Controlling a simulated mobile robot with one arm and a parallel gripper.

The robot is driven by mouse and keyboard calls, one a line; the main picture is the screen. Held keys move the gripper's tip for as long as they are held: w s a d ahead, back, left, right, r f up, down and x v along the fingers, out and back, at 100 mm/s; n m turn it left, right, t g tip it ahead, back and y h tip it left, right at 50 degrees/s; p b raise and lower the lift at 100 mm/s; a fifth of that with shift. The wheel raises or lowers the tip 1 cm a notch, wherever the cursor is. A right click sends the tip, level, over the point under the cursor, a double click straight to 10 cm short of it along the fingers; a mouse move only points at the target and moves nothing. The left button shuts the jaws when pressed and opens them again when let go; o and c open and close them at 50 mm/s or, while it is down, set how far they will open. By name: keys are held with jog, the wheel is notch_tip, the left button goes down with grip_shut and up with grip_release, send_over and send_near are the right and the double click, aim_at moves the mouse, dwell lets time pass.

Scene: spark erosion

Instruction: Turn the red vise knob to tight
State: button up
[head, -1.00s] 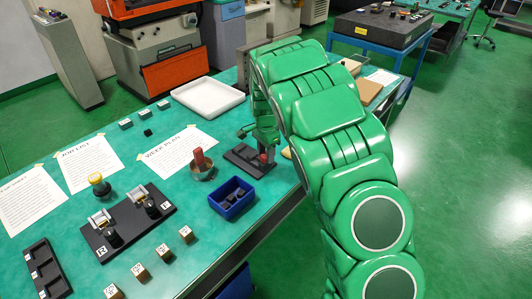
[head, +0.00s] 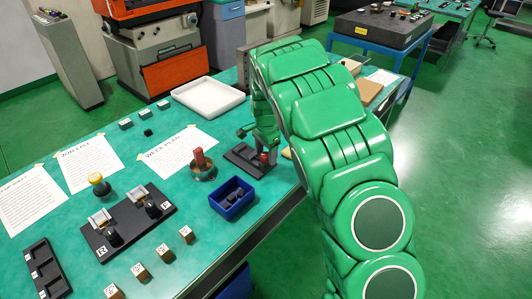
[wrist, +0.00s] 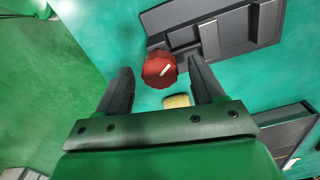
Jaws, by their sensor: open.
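The red vise knob (wrist: 159,71) has a scalloped edge and a white mark on top. It sits at the end of a dark grey vise (wrist: 225,30) on the green table. In the head view the knob (head: 264,157) shows just below my gripper, on the dark vise (head: 243,158). My gripper (wrist: 160,80) is open, with one finger on each side of the knob in the wrist view. A gap shows between the left finger and the knob; the right finger is close to it, and I cannot tell if they touch.
A blue bin (head: 231,197) with dark pieces and a round holder with a red-handled tool (head: 202,167) stand nearby. A yellowish block (wrist: 177,101) lies close to the fingers. The white tray (head: 208,96) is behind. The table edge is close on the right.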

aim_at(266, 155)
notch_tip(266, 155, up, 6)
jog(key=shift+r, duration=0.8)
jog(key=s+d+r+n, duration=0.2)
jog(key=s+d+r, duration=0.25)
jog(key=s, duration=0.55)
jog(key=s+d+r+n, duration=0.2)
jog(key=s+d+r, duration=0.3)
jog(key=s, duration=0.4)
jog(key=s+r+n+g, duration=0.1)
jog(key=s+n, duration=0.6)
jog(key=s, duration=2.3)
jog(key=shift+d+r+g, duration=0.35)
jog(key=shift+r+g, duration=0.05)
jog(key=shift+r, duration=0.35)
jog(key=shift+c, duration=0.7)
